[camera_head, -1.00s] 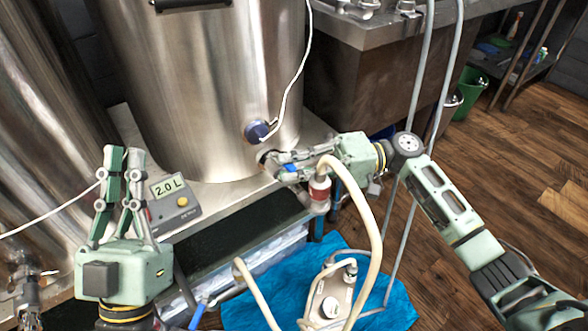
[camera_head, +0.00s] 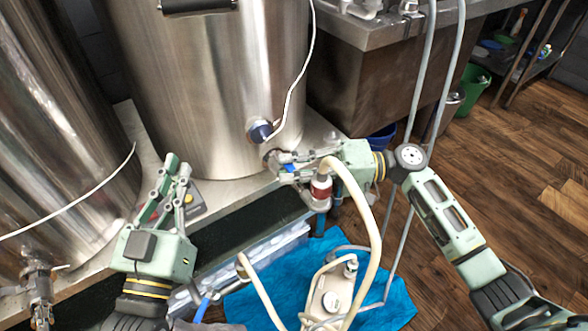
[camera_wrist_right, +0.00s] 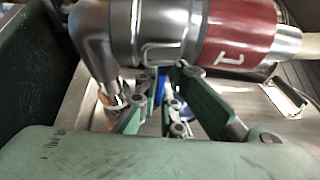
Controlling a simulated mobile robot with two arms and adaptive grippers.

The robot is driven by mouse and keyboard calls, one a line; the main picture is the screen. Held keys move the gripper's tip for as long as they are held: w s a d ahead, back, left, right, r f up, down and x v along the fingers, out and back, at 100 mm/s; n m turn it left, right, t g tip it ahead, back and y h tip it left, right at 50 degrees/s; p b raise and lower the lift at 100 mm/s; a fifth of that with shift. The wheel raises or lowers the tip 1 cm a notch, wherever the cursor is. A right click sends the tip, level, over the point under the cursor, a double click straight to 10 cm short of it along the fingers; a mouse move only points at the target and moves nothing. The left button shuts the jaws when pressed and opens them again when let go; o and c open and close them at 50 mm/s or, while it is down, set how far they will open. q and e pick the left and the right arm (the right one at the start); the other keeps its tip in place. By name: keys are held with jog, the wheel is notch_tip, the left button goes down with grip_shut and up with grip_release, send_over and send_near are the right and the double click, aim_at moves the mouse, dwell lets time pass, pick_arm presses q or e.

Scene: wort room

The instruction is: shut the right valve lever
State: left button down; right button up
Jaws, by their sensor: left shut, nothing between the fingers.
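The right valve has a steel body with a red collar (camera_head: 321,187) and stands low on the front of the large kettle (camera_head: 215,100). Its blue lever (camera_head: 291,168) also shows as a small piece in the right wrist view (camera_wrist_right: 160,85). My right gripper (camera_head: 274,163) is at the valve, with its fingers on either side of the lever. Whether they press on it is hidden. The wrist view shows the red collar (camera_wrist_right: 240,35) just above the fingers. My left gripper (camera_head: 177,165) is shut and empty, left of the valve, in front of the kettle.
A pale hose (camera_head: 373,235) loops from the valve to a pump (camera_head: 331,297) on a blue cloth (camera_head: 390,305). Another kettle (camera_head: 55,130) stands at left. A display box (camera_head: 195,205) is mostly behind my left gripper. Two grey hoses hang near my right arm.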

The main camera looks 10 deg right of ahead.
jog(key=shift+o, duration=0.8)
jog(key=shift+d, duration=0.15)
jog(key=d, duration=1.1)
jog(key=shift+s+d, duration=0.4)
jog(key=shift+s, duration=0.05)
jog(key=shift+c, duration=0.3)
